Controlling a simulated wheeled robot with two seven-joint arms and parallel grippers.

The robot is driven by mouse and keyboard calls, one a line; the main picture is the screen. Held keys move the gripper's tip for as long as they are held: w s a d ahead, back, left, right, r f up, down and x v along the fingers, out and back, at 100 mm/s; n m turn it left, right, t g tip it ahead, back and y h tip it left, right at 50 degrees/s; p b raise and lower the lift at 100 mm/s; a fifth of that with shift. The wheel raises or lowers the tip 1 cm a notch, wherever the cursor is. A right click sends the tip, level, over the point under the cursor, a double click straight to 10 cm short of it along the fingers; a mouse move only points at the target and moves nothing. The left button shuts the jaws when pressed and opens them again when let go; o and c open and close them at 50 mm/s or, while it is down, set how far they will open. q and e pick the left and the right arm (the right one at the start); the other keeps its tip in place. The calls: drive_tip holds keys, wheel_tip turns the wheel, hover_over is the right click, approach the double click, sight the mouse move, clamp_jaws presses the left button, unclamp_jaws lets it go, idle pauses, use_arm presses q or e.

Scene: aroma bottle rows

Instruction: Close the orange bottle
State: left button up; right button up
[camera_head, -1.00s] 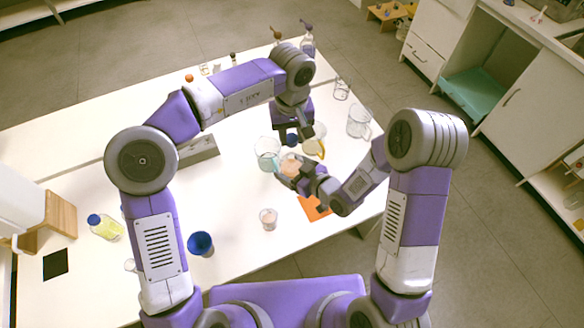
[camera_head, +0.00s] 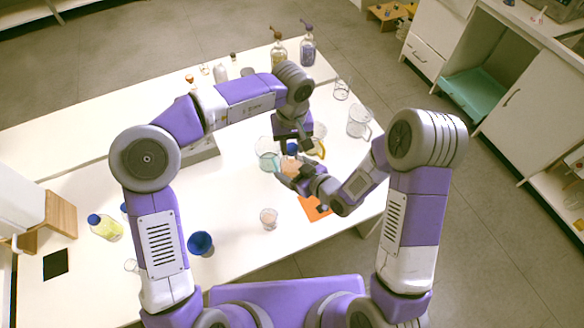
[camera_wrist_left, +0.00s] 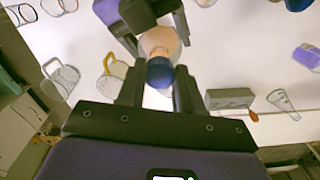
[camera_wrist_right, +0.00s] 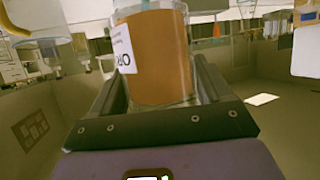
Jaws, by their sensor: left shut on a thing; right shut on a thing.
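The orange bottle (camera_head: 290,166) is a clear bottle with orange contents, held upright by my right gripper (camera_head: 292,172) above the table. In the right wrist view the bottle (camera_wrist_right: 155,55) fills the space between the fingers, with a white label on its side; its top is out of frame. My left gripper (camera_head: 291,140) is shut on a blue cap (camera_head: 292,148) right above the bottle. In the left wrist view the blue cap (camera_wrist_left: 160,73) sits between the fingertips, lined up with the bottle's top (camera_wrist_left: 160,42). I cannot tell whether the cap touches the rim.
An orange mat (camera_head: 310,209) lies on the table to the right below the bottle. Glass beakers (camera_head: 267,155) and a jug (camera_head: 359,123) stand close by. A small beaker (camera_head: 268,218), a blue vessel (camera_head: 201,243) and a yellow, blue-capped bottle (camera_head: 106,228) stand to the left.

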sight(291, 149)
use_arm(q)
drive_tip(key=shift+s, duration=0.1)
idle(0.7)
drive_tip(key=shift+f, duration=0.85)
drive_tip(key=shift+f, duration=0.5)
drive_tip(key=shift+f, duration=0.1)
use_arm(e)
clamp_jaws()
use_arm(q)
drive_tip(key=m, duration=0.6)
drive_tip(key=shift+a, duration=0.1)
drive_tip(key=m, duration=0.7)
